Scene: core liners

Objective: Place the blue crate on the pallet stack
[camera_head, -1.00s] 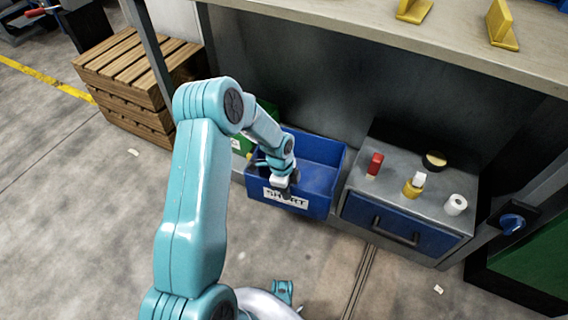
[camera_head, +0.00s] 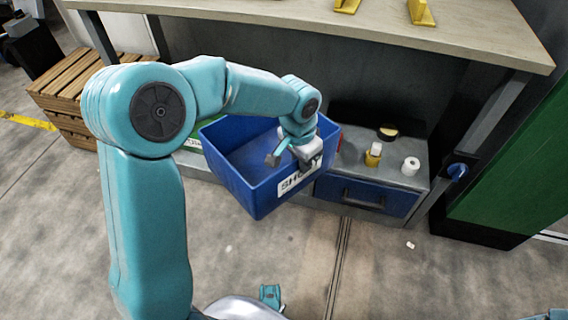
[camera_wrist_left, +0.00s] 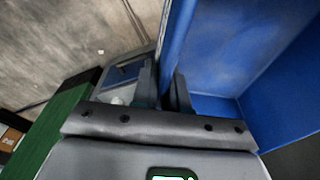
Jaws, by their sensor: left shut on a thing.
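The blue crate (camera_head: 240,168) hangs raised off the floor in the head view, open side up and turned at an angle, with a white label marked "SHORT", partly covered. My left gripper (camera_head: 303,162) is shut on its near rim by the label. In the left wrist view the fingers (camera_wrist_left: 164,92) close around the rim of the crate (camera_wrist_left: 235,45). The pallet stack (camera_head: 72,92), slatted brown wood, stands on the floor at the far left, partly hidden behind my left arm. My right gripper is not in view.
A workbench (camera_head: 400,38) spans the back above the crate. A grey cabinet (camera_head: 408,180) with a blue drawer stands right of the crate, holding a yellow bottle (camera_head: 373,154) and a white roll (camera_head: 411,166).

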